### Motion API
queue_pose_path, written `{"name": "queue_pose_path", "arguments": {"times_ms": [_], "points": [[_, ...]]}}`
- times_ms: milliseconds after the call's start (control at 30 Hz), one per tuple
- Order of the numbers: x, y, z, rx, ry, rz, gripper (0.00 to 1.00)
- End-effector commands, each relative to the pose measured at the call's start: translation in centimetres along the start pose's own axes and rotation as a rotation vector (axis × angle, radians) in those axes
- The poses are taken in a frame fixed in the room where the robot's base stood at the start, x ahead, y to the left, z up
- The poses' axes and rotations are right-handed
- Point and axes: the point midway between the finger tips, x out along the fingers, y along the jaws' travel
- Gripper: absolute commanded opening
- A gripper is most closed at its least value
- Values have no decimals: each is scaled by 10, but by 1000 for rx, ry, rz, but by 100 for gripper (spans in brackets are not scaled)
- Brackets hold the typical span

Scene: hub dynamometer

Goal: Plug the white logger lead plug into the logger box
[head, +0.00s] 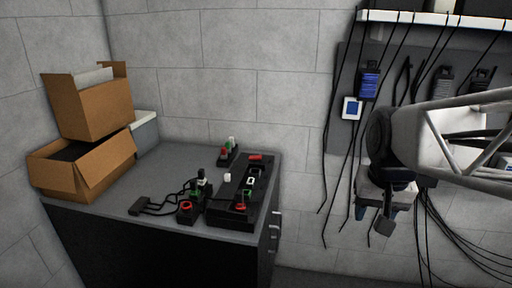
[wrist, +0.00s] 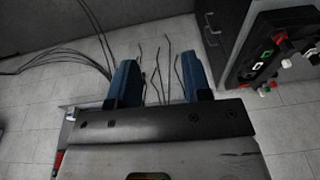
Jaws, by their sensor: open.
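My gripper (head: 376,208) hangs at the right in the head view, well away from the cabinet. In the wrist view its two blue fingers (wrist: 157,78) are spread apart with nothing between them. A long black box (head: 227,214) with red, green and white ports, which looks like the logger box, lies on the cabinet top. A small white block (head: 227,177) is beside its left edge. Another white piece (head: 202,182) stands on a small black block (head: 187,215) with dark leads. I cannot tell which white piece is the logger lead plug.
Two open cardboard boxes (head: 93,105) are stacked at the cabinet's left back. A small block with red and green plugs (head: 228,156) stands behind the black box. Black cables hang from a wall rack (head: 430,18) around my arm. The cabinet's front top (head: 120,190) has some free room.

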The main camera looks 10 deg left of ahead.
Motion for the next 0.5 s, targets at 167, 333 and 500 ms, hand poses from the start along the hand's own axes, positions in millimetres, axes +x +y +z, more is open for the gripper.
{"name": "queue_pose_path", "arguments": {"times_ms": [167, 333, 500], "points": [[-2, -30, -44, -4, -18, -6, 45], [-1, -60, -84, -4, -35, -10, 45], [4, -94, -121, -6, -52, -13, 45]]}}
